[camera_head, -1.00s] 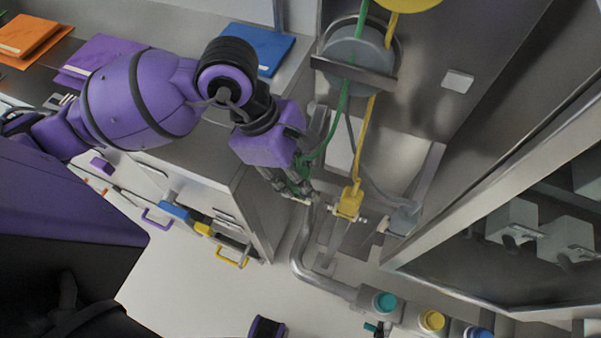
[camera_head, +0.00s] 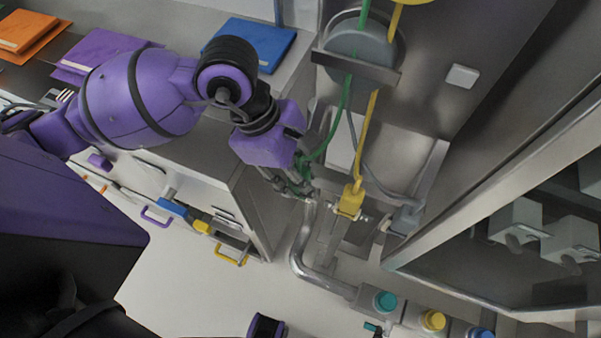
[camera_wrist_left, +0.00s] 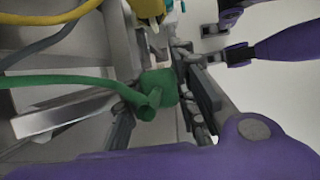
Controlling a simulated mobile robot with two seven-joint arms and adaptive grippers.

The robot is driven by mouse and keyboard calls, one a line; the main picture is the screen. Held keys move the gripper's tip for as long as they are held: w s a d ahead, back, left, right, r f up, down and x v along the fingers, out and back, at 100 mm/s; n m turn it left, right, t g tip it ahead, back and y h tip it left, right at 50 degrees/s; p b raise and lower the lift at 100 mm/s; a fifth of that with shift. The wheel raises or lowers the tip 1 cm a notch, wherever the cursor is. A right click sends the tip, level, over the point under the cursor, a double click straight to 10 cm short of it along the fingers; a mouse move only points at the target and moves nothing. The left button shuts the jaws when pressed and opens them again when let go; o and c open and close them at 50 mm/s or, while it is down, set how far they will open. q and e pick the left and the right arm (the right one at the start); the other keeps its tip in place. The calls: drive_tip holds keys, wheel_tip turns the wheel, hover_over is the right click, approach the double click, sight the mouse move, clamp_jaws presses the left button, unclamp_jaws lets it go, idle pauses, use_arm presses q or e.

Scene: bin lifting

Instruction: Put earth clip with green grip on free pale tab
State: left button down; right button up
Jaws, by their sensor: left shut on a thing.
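My left gripper (camera_head: 302,190) is shut on the green-gripped earth clip, left of the yellow clip. In the left wrist view the green grip (camera_wrist_left: 158,92) sits between the dark fingers, with its green cable running left. In the head view the fingers mostly hide the clip. I cannot make out the free pale tab clearly, nor whether the clip touches it. The yellow clip (camera_head: 351,199) hangs on a yellow cable, close to the metalwork. A second gripper, apparently my right (camera_wrist_left: 222,36), shows in the left wrist view with its dark fingers apart.
A grey reel (camera_head: 358,50) carries the cables above. A grey clip (camera_head: 406,218) sits right of the yellow one. A bent metal pipe (camera_head: 303,262) runs below, near teal (camera_head: 385,301) and yellow (camera_head: 433,320) caps. A glass-fronted cabinet (camera_head: 500,225) stands at right.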

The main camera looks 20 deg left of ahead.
use_arm(q)
drive_tip(key=shift+f, duration=0.15)
idle(0.5)
drive_tip(key=c, duration=1.3)
unclamp_jaws()
drive_tip(key=shift+c, duration=0.2)
drive_tip(key=v, duration=1.2)
drive_tip(key=shift+s, duration=0.1)
